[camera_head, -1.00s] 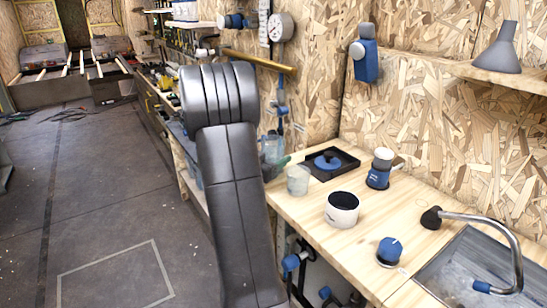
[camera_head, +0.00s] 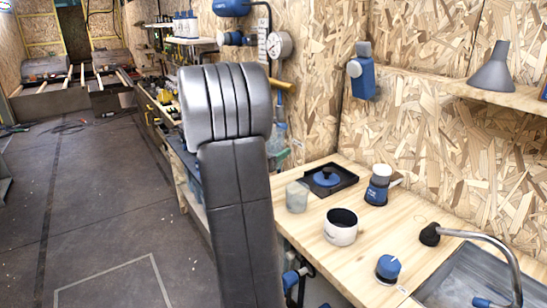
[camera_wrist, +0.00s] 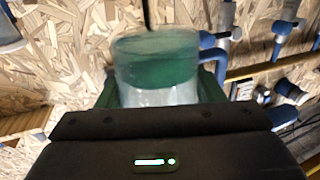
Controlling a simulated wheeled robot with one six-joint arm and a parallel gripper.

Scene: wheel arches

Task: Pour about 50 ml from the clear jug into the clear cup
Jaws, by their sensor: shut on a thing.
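In the wrist view the clear jug (camera_wrist: 152,92), with a blue handle at its right, is between the green fingers of my gripper (camera_wrist: 160,85), which is shut on it. A green band shows through its wall; I cannot tell whether this is liquid. In the head view my gripper and most of the jug are hidden behind my dark arm. The clear cup (camera_head: 297,197) stands upright on the wooden counter, close to the right of my arm. I cannot make out its contents.
Behind the cup is a black tray (camera_head: 346,176) with a blue lidded thing. A sink tap (camera_head: 485,243) is at the right. Gauges and pipes line the wall.

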